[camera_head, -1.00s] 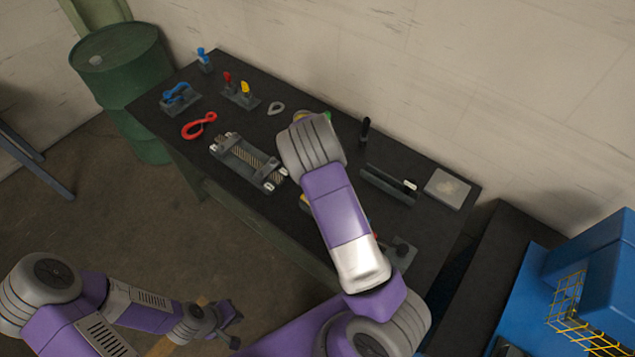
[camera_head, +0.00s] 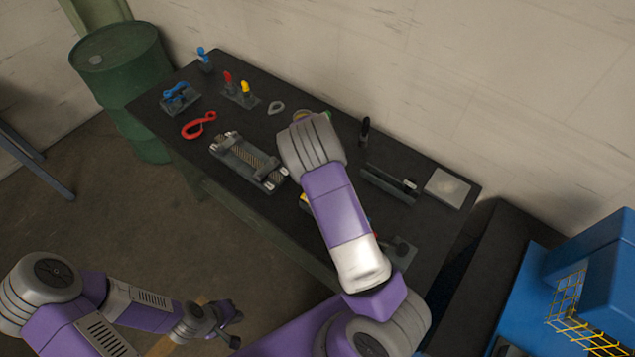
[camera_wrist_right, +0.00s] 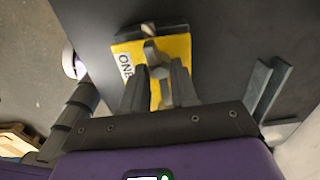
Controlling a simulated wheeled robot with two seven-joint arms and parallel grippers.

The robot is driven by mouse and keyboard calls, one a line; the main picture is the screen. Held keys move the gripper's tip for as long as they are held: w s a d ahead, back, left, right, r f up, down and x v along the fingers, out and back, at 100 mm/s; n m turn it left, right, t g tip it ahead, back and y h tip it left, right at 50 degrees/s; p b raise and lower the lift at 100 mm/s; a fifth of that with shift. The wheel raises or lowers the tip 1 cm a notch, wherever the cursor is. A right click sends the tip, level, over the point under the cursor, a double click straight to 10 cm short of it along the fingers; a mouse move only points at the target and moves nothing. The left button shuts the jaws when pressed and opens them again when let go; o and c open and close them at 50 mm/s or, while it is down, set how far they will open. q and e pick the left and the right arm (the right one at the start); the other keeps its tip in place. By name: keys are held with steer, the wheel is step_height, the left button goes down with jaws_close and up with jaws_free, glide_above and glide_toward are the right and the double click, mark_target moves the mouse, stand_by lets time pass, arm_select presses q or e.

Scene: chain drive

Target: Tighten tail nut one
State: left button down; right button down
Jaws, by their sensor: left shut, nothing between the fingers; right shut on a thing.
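In the right wrist view a yellow plate (camera_wrist_right: 180,50) marked "ONE" lies on the dark bench top. My right gripper (camera_wrist_right: 160,88) is shut on a small grey piece (camera_wrist_right: 152,52) standing over that plate. I cannot tell for sure whether this piece is the tail nut. In the head view my right forearm and wrist hide the right fingers and most of the plate. The chain fixture (camera_head: 248,162) lies on the bench left of my right wrist. My left gripper (camera_head: 225,326) is shut and empty, away from the bench at the lower left.
The bench (camera_head: 330,235) also holds red pliers (camera_head: 199,126), a blue tool on a block (camera_head: 178,97), upright coloured handles (camera_head: 229,80), a grey channel (camera_head: 388,187) and a pale square plate (camera_head: 447,188). A green barrel (camera_head: 120,85) stands behind the bench's left end.

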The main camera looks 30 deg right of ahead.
steer(key=shift+w, duration=0.1)
steer(key=c, duration=1.2)
jaws_free()
step_height(320, 180, up, 8)
steer(key=shift+f, duration=0.2)
